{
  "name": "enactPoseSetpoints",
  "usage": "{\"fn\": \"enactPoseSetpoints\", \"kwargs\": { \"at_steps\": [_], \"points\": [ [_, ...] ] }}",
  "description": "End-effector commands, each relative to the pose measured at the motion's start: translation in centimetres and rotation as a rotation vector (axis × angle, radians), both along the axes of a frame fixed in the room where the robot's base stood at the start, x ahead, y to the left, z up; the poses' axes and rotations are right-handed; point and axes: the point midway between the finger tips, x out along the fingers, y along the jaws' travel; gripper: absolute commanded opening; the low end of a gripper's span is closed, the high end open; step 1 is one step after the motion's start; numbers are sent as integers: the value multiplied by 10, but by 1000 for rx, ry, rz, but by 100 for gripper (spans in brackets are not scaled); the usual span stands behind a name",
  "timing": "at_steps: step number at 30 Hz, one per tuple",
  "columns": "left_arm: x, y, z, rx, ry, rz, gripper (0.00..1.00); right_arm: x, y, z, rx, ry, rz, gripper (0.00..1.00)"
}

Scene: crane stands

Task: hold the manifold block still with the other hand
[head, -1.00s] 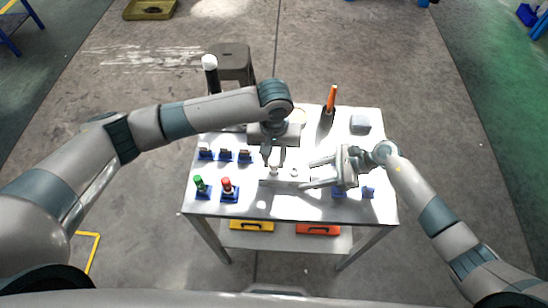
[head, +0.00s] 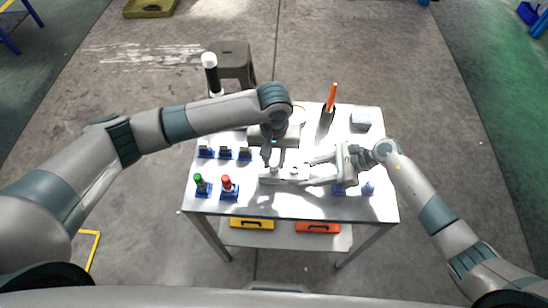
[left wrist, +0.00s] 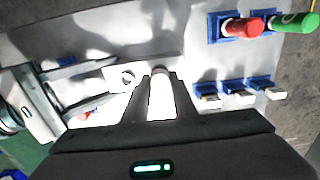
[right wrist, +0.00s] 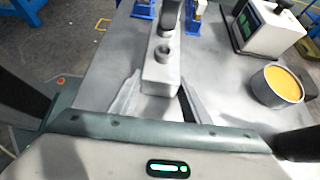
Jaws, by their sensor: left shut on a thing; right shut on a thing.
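The manifold block (head: 284,180) is a pale grey bar lying on the table; it also shows in the left wrist view (left wrist: 143,72) and right wrist view (right wrist: 160,78). My right gripper (head: 312,173) is shut on its right end, one finger on each side in the right wrist view (right wrist: 158,98). A round port shows on the block near those fingers. My left gripper (head: 271,160) points down over the block's other part. In the left wrist view it is shut on a whitish upright cylinder (left wrist: 160,98) at the block. Whether that cylinder is seated cannot be told.
A green-topped piece (head: 200,184) and a red-topped piece (head: 227,184) stand in blue holders at the left, with several more blue holders behind. An orange-handled tool (head: 332,98) stands at the back. A cup with orange contents (right wrist: 280,86) shows in the right wrist view.

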Motion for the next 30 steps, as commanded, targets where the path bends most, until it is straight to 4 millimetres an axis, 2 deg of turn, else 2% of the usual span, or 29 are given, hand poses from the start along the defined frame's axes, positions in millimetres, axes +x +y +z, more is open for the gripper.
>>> {"fn": "enactPoseSetpoints", "kwargs": {
  "at_steps": [8, 21, 30],
  "points": [
    [0, 0, -1, 0, 0, -31, 0, 1, 0, 1, 1, -3, -2, 12],
    [0, 0, -1, -1, -1, -420, 0, 1, 0, 1, 1, -3, -1, 12],
    [0, 0, -1, -1, 0, -453, 0, 1, 0, 1, 1, -3, -1, 12]
  ]
}}
